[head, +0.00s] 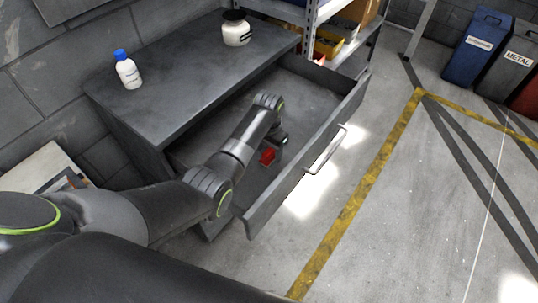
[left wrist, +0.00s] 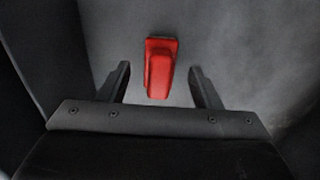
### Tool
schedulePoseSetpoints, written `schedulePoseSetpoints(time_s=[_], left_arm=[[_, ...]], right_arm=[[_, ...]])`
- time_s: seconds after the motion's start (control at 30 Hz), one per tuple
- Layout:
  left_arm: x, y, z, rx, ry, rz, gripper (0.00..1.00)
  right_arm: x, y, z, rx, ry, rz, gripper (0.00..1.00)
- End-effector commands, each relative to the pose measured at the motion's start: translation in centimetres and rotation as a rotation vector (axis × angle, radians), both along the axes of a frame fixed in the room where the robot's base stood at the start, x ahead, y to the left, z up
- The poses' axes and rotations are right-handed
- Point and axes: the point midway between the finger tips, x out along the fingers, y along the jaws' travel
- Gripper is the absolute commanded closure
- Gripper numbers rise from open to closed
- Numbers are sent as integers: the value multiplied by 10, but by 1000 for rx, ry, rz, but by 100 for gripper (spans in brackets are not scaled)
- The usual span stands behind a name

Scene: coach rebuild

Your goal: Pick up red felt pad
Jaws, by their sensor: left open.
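The red felt pad (head: 267,156) lies on the floor of the open drawer (head: 318,158), partly hidden by my left arm in the head view. In the left wrist view the red pad (left wrist: 160,66) is a small block with a raised, narrower middle, longer up and down the picture. My left gripper (head: 275,149) reaches down into the drawer at the pad. In the left wrist view the left gripper (left wrist: 159,72) is open, one finger on each side of the pad, with a gap on both sides. I cannot tell the exact height above it. My right gripper is out of view.
The drawer's front panel with its handle (head: 325,150) stands close to my left arm. On the dark cabinet top (head: 180,70) stand a blue-capped white bottle (head: 128,72) and a black-lidded jar (head: 236,30). Shelving and bins are behind; the floor at right is free.

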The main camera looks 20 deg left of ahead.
Motion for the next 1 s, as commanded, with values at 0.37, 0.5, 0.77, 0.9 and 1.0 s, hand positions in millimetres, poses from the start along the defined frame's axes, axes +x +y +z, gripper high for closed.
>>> schedulePoseSetpoints(time_s=[0.37, 0.5, 0.77, 0.9, 1.0], left_arm=[[0, 0, -10, 0, -1, 0, 43], [0, 0, -10, 0, -1, 0, 61], [0, 0, -10, 0, -1, 0, 90], [0, 0, -10, 0, -1, 0, 90], [0, 0, -7, -1, -2, 0, 90]], right_arm=[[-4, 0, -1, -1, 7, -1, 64], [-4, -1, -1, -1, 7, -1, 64], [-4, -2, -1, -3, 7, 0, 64], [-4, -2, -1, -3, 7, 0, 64], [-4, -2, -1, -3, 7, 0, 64]])
